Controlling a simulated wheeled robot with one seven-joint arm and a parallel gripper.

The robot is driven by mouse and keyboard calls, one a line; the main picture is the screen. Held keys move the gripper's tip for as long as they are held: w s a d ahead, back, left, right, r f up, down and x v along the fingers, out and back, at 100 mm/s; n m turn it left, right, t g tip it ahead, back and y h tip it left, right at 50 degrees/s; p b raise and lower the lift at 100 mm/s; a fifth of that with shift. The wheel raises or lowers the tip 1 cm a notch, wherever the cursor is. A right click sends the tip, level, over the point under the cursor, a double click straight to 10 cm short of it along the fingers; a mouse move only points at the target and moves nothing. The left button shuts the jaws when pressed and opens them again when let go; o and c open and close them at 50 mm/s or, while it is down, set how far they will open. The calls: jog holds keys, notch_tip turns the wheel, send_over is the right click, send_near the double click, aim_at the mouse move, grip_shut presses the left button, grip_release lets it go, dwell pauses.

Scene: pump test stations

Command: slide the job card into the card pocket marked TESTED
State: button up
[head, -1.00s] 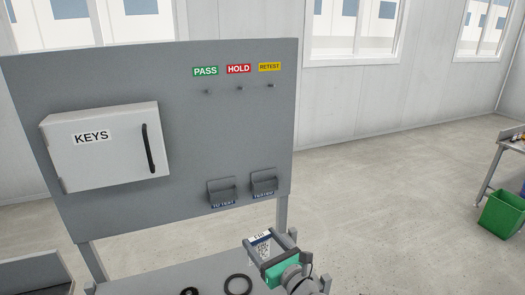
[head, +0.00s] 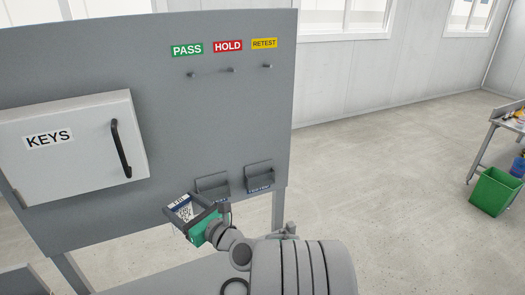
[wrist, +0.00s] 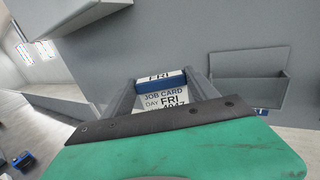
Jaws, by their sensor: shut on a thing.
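My gripper (head: 190,207) is shut on the job card (head: 181,211), a white card with a blue band. The card also shows in the wrist view (wrist: 163,98), between the fingers, with "JOB CARD", "DAY" and "FRI" readable. The TESTED card pocket (head: 259,176) is a grey pocket low on the board's right side, its label under it. My gripper and the card are to the left of it and lower in the head view, apart from it. A grey pocket (wrist: 248,82) shows right of the card in the wrist view; its label is mostly hidden, so I cannot tell which pocket it is.
The TO TEST pocket (head: 213,186) is left of TESTED, its label partly hidden by my gripper. A KEYS cabinet (head: 75,150) juts out at the board's left. Pegs (head: 232,70) sit under PASS, HOLD and RETEST labels.

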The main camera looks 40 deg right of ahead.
jog(key=s+d+r+m+g+h+b, duration=0.1)
jog(key=s+d+r+m+h, duration=0.35)
jog(key=d, duration=0.75)
jog(key=s+d+r+m+h+b, duration=0.1)
jog(key=s+d+r+h+b, duration=0.15)
jog(key=s+d+r, duration=0.75)
send_over(259, 154)
jog(key=v, duration=0.4)
jog(key=shift+a+f+n+h+b, duration=0.1)
jog(key=shift+f+n+h+b, duration=0.1)
jog(key=shift+f, duration=0.65)
jog(key=shift+a+f+n+h+b, duration=0.1)
jog(key=shift+f+b, duration=0.05)
jog(key=shift+f, duration=0.65)
jog(key=shift+w+d+f+b, duration=0.1)
jog(key=shift+w+f+b, duration=0.15)
jog(key=shift+w+b, duration=0.05)
notch_tip(259, 154, down, 4)
jog(key=b, duration=0.4)
jog(key=shift+r, duration=0.2)
jog(key=shift+f, duration=1.2)
jog(key=o, duration=1.7)
jog(key=shift+s, duration=0.1)
